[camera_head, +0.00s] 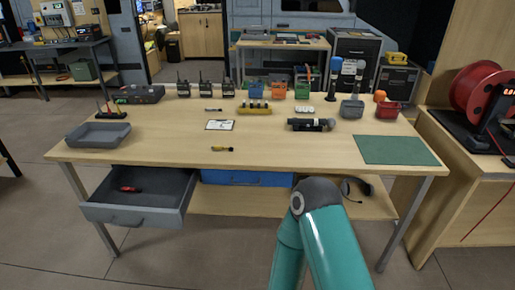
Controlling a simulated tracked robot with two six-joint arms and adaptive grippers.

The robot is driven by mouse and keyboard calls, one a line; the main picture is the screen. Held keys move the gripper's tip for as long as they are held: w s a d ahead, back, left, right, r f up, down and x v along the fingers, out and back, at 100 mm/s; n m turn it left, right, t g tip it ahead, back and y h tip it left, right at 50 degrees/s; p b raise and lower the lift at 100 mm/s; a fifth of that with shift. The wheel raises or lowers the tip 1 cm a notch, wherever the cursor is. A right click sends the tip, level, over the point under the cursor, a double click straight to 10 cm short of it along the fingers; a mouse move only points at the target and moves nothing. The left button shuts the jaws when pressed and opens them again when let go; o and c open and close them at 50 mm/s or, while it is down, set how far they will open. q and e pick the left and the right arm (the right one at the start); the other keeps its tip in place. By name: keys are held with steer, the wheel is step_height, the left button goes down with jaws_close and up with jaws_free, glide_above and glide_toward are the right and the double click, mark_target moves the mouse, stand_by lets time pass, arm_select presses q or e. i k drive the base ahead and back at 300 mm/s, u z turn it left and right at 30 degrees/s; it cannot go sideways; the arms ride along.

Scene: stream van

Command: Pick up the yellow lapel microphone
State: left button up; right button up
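A small yellow and black item (221,149) lies on the near middle of the wooden table (285,152). It is probably the yellow lapel microphone, but it is too small to be sure. Nothing touches it. Neither of my grippers shows in the head view. Only a teal arm link of mine rises from the bottom edge, right of centre, in front of the table.
A grey tray (98,135), clipboard (220,125), dark handheld microphone (310,125) and green mat (398,150) lie on the table. Several radios and coloured bins line its back. A grey drawer (138,212) stands open at front left, holding a red item (130,189).

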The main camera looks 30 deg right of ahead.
mark_target(215, 147)
steer(key=z, duration=0.2)
steer(key=i, duration=1)
steer(key=u, duration=0.1)
